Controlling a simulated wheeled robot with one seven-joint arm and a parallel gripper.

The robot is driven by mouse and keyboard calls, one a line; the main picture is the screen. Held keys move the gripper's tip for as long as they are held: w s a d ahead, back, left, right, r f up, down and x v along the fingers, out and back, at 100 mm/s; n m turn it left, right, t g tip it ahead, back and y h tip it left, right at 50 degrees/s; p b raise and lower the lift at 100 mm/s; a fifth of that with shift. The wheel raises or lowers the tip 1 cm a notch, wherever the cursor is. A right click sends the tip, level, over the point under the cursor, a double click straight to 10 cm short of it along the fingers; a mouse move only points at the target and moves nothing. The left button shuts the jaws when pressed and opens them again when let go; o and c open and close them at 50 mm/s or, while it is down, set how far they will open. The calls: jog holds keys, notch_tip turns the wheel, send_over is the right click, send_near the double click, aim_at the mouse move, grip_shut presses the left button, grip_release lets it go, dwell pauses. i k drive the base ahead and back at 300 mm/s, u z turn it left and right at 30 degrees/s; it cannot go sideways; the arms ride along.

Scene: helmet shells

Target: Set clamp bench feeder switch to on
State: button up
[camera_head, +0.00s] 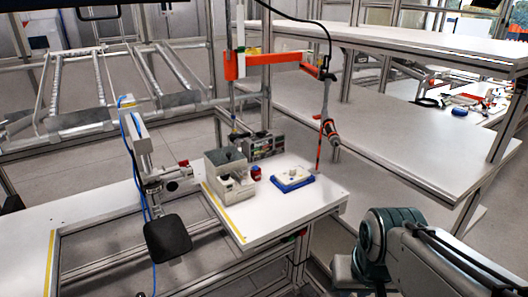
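A clamp bench (323,193) with a white top stands in the middle. A light grey box unit (231,183) with a dark opening on top sits on its left side and looks like the feeder. Behind it is a darker box (262,146) with small panel details on its front. A switch is too small to make out on either box, so I cannot tell its position. My arm (395,240) enters at the lower right, apart from the bench. My gripper's fingers do not show.
A small red and blue item (256,173) and a blue tray with a white part (294,180) sit on the bench. A black pad (167,239) stands out front left. White shelves (400,117) lie behind right.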

aim_at(226, 177)
jog(key=z, duration=0.05)
jog(key=i, duration=0.75)
jog(key=u, duration=0.9)
jog(key=i, duration=0.7)
jog(key=u, duration=0.85)
